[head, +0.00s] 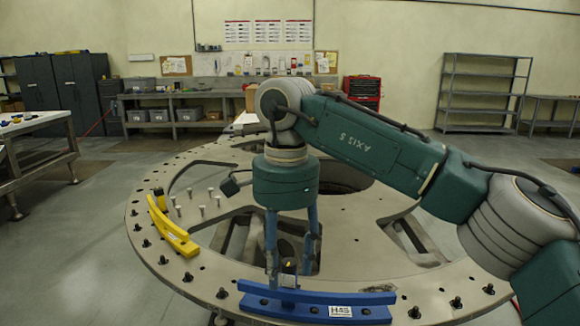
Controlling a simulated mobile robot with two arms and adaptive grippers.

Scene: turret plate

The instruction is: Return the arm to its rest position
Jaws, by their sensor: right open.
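My right arm (370,150), green and grey and marked "AXIS 5", comes in from the right over the round metal turret plate (430,280). My right gripper (290,272) points down with its two blue fingers apart, so it is open. Its fingertips are at the dark upright handle (289,266) of a curved blue piece (300,298) at the plate's front edge. The fingers appear to be on either side of the handle; whether they touch it I cannot tell. My left gripper is not in view.
A curved yellow piece (174,230) with an upright handle lies on the plate's left rim. Several pale pegs (202,210) stand on the plate, and dark bolts line its rim. A workbench (35,130) is at left; shelves (484,92) stand at the back right.

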